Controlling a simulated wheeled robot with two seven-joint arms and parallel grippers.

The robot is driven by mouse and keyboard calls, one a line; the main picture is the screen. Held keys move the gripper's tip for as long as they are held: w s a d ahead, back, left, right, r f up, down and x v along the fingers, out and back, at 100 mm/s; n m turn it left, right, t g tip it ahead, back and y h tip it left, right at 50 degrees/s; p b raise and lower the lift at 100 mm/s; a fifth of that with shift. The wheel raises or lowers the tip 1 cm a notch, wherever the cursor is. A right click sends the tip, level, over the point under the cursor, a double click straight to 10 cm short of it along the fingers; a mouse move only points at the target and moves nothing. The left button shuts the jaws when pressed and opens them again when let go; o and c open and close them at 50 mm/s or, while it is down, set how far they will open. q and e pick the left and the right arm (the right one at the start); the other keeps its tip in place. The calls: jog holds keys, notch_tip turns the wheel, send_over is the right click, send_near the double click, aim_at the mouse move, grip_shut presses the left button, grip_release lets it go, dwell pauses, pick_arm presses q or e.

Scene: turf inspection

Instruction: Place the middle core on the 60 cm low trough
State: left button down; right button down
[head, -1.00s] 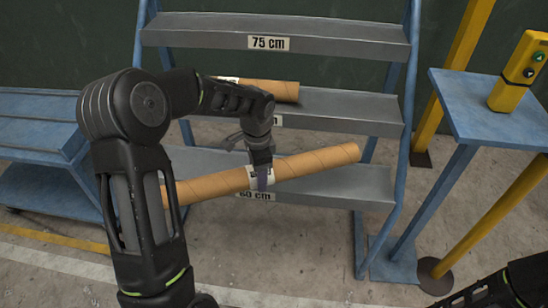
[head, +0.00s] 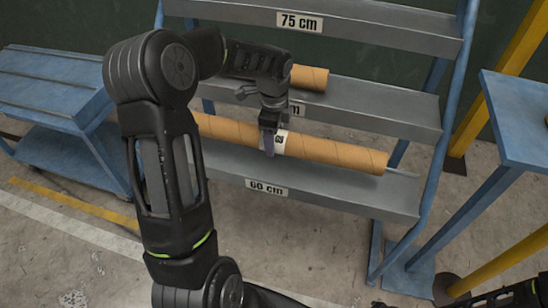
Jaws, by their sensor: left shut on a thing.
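My left gripper (head: 271,143) points down and is shut on a long brown cardboard core (head: 335,152), close to its white label. The core lies roughly along the 60 cm low trough (head: 345,199), over its back part in the picture. I cannot tell whether the core touches the trough. The trough is grey metal with a "60 cm" label on its front lip. My gripper hides part of the core's label, and my arm hides its left end. My right gripper is not visible; only part of that arm shows at the bottom right.
Another cardboard core (head: 309,78) lies on the middle trough (head: 380,112), partly behind my left arm. The top trough (head: 380,32), marked 75 cm, looks empty. A blue cart (head: 60,80) stands left, and a blue table (head: 520,110) stands right beside yellow posts.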

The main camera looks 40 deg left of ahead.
pick_arm(q)
jog(key=shift+f, duration=1.8)
jog(key=shift+f, duration=0.1)
jog(key=shift+f, duration=1.75)
jog(key=shift+f+b, duration=0.1)
jog(key=shift+b, duration=0.2)
jog(key=shift+c, duration=2.1)
grip_release()
notch_tip(320, 180, up, 12)
jog(key=shift+r+p, duration=0.1)
jog(key=shift+p, duration=0.5)
